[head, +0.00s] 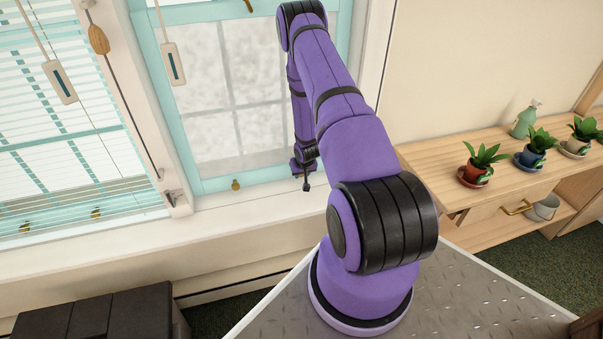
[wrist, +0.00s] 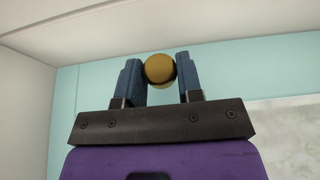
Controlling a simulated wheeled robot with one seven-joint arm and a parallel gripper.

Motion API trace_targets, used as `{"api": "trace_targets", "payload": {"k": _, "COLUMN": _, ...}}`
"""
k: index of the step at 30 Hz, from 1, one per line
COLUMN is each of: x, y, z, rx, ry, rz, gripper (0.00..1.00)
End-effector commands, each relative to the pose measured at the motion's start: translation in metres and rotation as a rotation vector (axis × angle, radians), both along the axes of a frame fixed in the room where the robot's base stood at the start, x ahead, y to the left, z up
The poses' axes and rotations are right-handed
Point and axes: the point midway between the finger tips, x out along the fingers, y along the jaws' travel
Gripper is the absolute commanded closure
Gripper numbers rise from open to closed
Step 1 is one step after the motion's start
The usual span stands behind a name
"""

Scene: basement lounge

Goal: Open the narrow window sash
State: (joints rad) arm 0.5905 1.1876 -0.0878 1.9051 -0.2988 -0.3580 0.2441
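The narrow window sash (head: 212,184) has a teal frame around frosted, divided glass and stands behind my arm. It looks closed in its frame. My gripper (wrist: 160,76) is near a corner of the sash in the wrist view, with a round brass knob (wrist: 159,66) between its two blue-grey fingers. The fingers appear to touch the knob on both sides. The teal frame (wrist: 225,75) lies just behind it. In the head view my wrist is by the sash's lower right corner; the fingertips and this knob cannot be made out there.
A small brass catch (head: 236,184) sits on the bottom rail. A wider window with blinds (head: 60,120) is at left; cords and handles hang nearby. A wooden shelf (head: 425,160) with potted plants and a spray bottle (head: 525,120) stands at right. A dark cabinet (head: 95,315) is at lower left.

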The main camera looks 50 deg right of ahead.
Motion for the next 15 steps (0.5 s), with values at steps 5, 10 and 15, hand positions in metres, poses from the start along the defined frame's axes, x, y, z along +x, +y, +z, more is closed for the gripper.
{"api": "trace_targets", "payload": {"k": 5, "x": 0.0, "y": 0.0, "z": 0.003, "rx": -0.001, "ry": -0.001, "rz": 0.0, "gripper": 1.0}}
{"api": "trace_targets", "payload": {"k": 10, "x": 0.001, "y": -0.001, "z": 0.021, "rx": -0.002, "ry": -0.004, "rz": -0.001, "gripper": 1.0}}
{"api": "trace_targets", "payload": {"k": 15, "x": 0.001, "y": -0.001, "z": 0.059, "rx": -0.002, "ry": -0.006, "rz": -0.002, "gripper": 1.0}}
